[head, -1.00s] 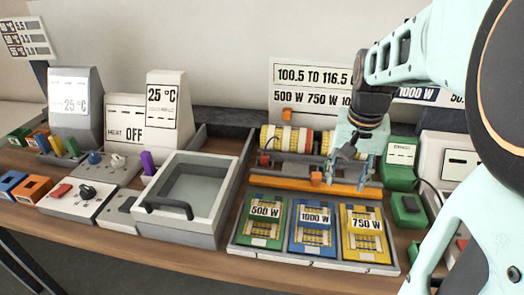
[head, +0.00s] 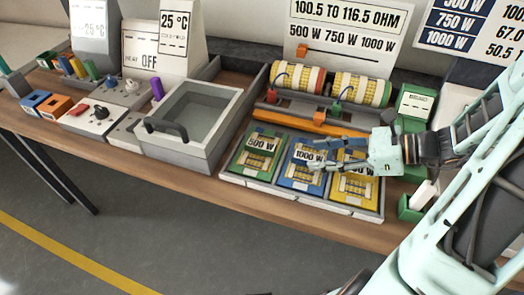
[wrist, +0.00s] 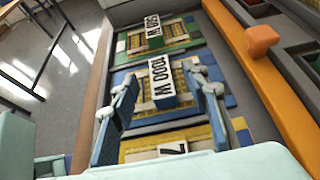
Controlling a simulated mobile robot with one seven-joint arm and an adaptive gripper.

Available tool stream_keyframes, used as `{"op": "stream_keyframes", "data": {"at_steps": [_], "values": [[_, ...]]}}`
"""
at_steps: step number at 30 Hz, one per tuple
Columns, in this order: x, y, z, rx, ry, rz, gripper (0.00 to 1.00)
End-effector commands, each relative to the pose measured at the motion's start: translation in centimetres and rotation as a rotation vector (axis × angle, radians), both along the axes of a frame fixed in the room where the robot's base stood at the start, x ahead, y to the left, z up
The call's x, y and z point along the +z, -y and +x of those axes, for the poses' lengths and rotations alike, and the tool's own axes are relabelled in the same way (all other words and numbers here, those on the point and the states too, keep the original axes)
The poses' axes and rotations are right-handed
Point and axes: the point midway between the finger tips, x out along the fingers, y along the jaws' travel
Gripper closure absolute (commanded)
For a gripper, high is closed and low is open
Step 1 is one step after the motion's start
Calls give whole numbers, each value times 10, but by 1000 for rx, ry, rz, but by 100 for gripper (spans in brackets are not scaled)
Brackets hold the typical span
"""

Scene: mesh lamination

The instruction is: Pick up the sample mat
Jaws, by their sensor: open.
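Three flat mats lie side by side in a grey tray (head: 300,205): a green one labelled 500 W (head: 240,165), a blue one labelled 1000 W (head: 296,180) and a yellow one labelled 750 W (head: 354,189). None is marked as the sample mat. My gripper (head: 314,153) is open and empty, reaching from the right above the yellow and blue mats. In the wrist view my gripper's fingers (wrist: 163,82) appear either side of the 1000 W label (wrist: 160,84). The yellow mat is partly hidden by my gripper in both views.
An orange bar (head: 300,124) and striped rollers (head: 320,85) stand behind the tray. A grey basin with a dark handle (head: 165,127) stands left of it. A green box (head: 416,105) stands to the right. The wooden table edge (head: 200,187) is in front.

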Motion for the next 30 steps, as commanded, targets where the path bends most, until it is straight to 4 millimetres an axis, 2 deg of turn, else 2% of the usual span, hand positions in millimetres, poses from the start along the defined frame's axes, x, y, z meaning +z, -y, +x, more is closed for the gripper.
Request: {"op": "stream_keyframes", "data": {"at_steps": [12,20,25,30], "values": [[0,-70,25,3,0,0,58],[0,-88,32,3,1,0,58],[0,-114,40,5,0,0,58],[-12,-132,47,3,-1,-1,58]]}}
